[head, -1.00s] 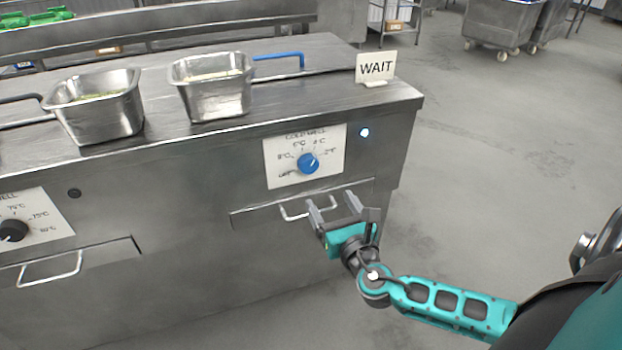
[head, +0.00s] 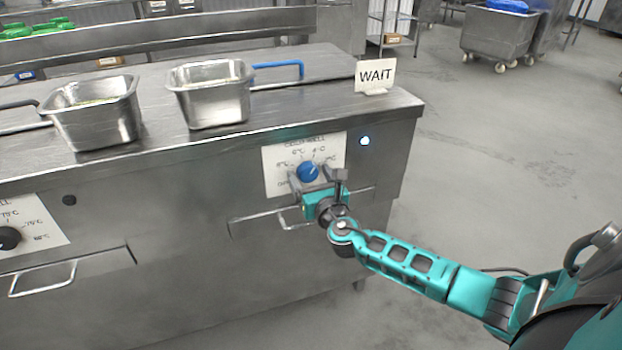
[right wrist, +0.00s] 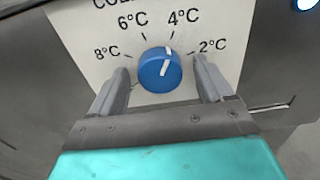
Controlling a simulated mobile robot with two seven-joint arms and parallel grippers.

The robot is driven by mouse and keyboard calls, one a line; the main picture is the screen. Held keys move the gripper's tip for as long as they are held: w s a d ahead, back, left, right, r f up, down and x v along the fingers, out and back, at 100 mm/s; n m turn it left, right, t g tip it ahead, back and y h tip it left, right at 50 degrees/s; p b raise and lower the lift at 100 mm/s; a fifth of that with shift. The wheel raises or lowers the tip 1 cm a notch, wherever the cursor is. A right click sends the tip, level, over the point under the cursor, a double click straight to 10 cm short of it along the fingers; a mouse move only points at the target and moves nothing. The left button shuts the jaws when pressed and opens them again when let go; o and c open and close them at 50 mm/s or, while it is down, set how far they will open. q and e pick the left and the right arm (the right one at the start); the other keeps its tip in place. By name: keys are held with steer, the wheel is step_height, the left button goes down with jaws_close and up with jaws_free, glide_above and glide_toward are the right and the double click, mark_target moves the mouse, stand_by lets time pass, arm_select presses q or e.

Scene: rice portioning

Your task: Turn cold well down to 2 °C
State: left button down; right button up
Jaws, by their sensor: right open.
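The blue cold well knob (head: 307,172) sits on a white dial plate (head: 277,160) on the steel front. In the right wrist view the knob (right wrist: 158,72) has a white pointer line aimed up and slightly right, close to the 4°C mark. The 2°C mark is further right. My right gripper (head: 316,180) is open in front of the dial. In the right wrist view its fingers (right wrist: 163,68) stand on either side of the knob, with gaps showing and no contact visible. My left gripper is not in view.
A blue-white light (head: 365,141) glows right of the dial. A WAIT sign (head: 375,76) and two steel pans (head: 212,105) stand on the counter above. A drawer handle (head: 288,222) is just below my gripper. A black knob (head: 9,238) is at the far left.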

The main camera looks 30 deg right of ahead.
steer(key=c, duration=1)
steer(key=shift+c, duration=0.2)
steer(key=shift+m, duration=0.3)
steer(key=m+b, duration=0.2)
steer(key=m, duration=0.1)
steer(key=shift+f, duration=0.15)
steer(key=m+b, duration=0.1)
steer(key=m, duration=0.3)
steer(key=shift+m, duration=0.3)
steer(key=shift+m+b, duration=0.3)
steer(key=shift+m, duration=0.3)
